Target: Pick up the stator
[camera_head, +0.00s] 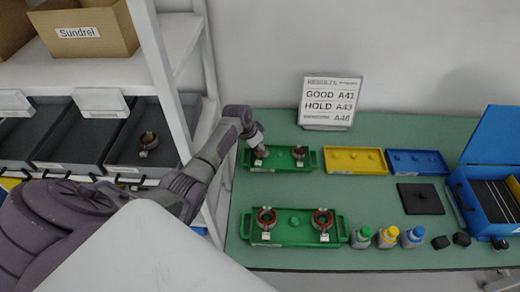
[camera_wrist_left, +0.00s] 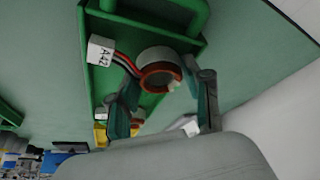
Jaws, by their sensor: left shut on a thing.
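My left gripper (camera_head: 259,150) reaches over the left end of the back green tray (camera_head: 279,168). It is shut on a copper-and-grey ring-shaped stator (camera_wrist_left: 160,76), which shows between the fingers in the left wrist view. This stator has red and black leads to a white tag that seems to read A42 (camera_wrist_left: 101,50). The stator is at the tray; I cannot tell whether it is still touching it. Another stator (camera_head: 300,153) sits at the right of the same tray. Two stators (camera_head: 265,218) (camera_head: 323,219) sit in the front green tray (camera_head: 294,237). My right gripper is not in view.
A dark bin (camera_head: 170,117) on the left shelf holds another stator (camera_head: 148,141). Yellow (camera_head: 355,169) and blue (camera_head: 418,170) trays lie to the right. A results sign (camera_head: 330,103) stands behind. Coloured bottles (camera_head: 388,238) and an open blue case (camera_head: 467,190) stand further right.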

